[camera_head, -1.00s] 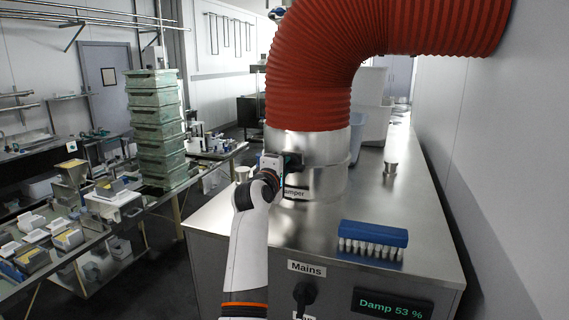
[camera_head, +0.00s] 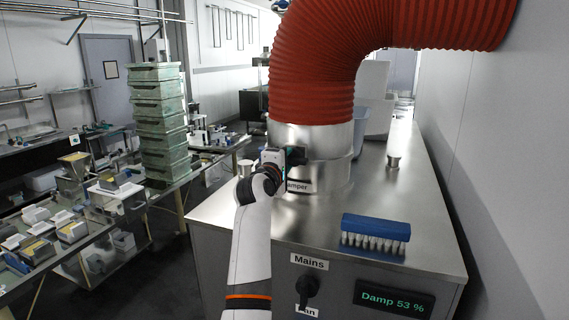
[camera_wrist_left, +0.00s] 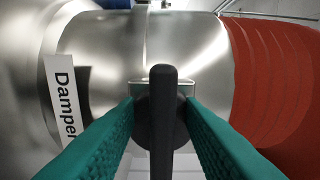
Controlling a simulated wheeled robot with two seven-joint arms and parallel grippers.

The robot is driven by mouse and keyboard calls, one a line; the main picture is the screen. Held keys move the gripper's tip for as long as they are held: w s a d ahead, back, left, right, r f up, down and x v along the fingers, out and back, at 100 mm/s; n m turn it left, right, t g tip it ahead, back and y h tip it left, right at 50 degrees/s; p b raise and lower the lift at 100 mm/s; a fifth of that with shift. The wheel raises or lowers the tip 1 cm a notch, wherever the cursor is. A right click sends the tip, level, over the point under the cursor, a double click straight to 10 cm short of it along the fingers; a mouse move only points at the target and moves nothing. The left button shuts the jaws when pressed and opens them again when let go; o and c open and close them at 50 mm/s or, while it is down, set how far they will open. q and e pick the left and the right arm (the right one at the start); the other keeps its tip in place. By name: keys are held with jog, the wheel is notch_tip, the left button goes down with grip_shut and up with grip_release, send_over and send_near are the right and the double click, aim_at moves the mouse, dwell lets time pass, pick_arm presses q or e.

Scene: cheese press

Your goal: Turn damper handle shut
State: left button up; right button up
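The damper handle is a black bar (camera_wrist_left: 163,120) on a round black hub, mounted on the steel duct collar (camera_head: 325,150). In the left wrist view the bar stands between the two teal fingers of my left gripper (camera_wrist_left: 161,103), with a gap visible on each side. The gripper is open around the bar. In the head view my left gripper (camera_head: 285,157) is at the left side of the collar, partly covering the handle. A "Damper" label (camera_head: 299,186) is just below. The display (camera_head: 394,298) reads "Damp 53 %". My right gripper is not in view.
A red corrugated hose (camera_head: 330,70) rises from the collar. A blue brush (camera_head: 376,229) and a small metal cup (camera_head: 394,160) are on the steel top. Stacked green crates (camera_head: 160,120) stand at left.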

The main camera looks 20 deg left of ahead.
pick_arm(q)
jog(key=s+b, duration=0.6)
jog(key=s, duration=0.6)
jog(key=shift+a, duration=0.2)
jog(key=shift+f, duration=0.1)
